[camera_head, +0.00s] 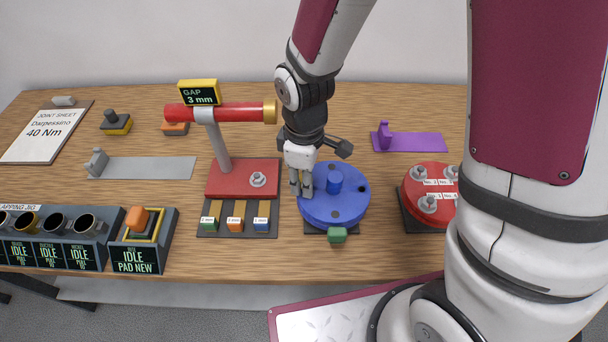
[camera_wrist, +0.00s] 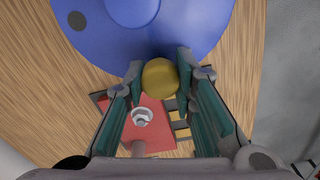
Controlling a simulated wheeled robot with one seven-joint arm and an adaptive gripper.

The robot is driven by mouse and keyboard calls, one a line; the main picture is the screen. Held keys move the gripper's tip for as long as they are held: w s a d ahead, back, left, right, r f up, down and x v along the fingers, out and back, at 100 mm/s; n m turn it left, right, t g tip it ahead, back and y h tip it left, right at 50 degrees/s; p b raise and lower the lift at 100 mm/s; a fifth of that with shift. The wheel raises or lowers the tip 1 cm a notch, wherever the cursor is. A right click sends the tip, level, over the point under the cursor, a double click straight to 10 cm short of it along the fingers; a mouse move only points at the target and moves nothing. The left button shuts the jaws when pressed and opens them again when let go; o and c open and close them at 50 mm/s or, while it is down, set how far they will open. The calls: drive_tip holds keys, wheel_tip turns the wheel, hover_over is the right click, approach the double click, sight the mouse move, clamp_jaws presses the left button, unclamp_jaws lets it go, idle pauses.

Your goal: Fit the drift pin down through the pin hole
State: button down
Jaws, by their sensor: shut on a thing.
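My gripper (camera_head: 301,190) points down at the left edge of a blue round disc (camera_head: 340,208) with a raised hub in its middle. In the wrist view my gripper (camera_wrist: 160,85) is shut on a brass-coloured round thing, seen end on, which I take as the drift pin (camera_wrist: 160,77). It overlaps the disc's rim there. Its lower part is hidden, so I cannot tell whether it sits in a hole. A dark hole (camera_head: 364,189) shows on the disc's right side. A dark hole also shows in the wrist view (camera_wrist: 76,20).
A red stand (camera_head: 217,178) carrying a red tube with a brass end stands close left of my gripper. A green block (camera_head: 337,235) is at the disc's front. A red round plate (camera_head: 419,182) with bolts is to the right. A purple bracket (camera_head: 420,142) lies behind.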

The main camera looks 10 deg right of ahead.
drive_tip(key=shift+f, duration=0.4)
drive_tip(key=c, duration=1.2)
unclamp_jaws()
drive_tip(key=shift+c, duration=0.2)
drive_tip(key=shift+r, duration=0.1)
wheel_tip(320, 180, up, 12)
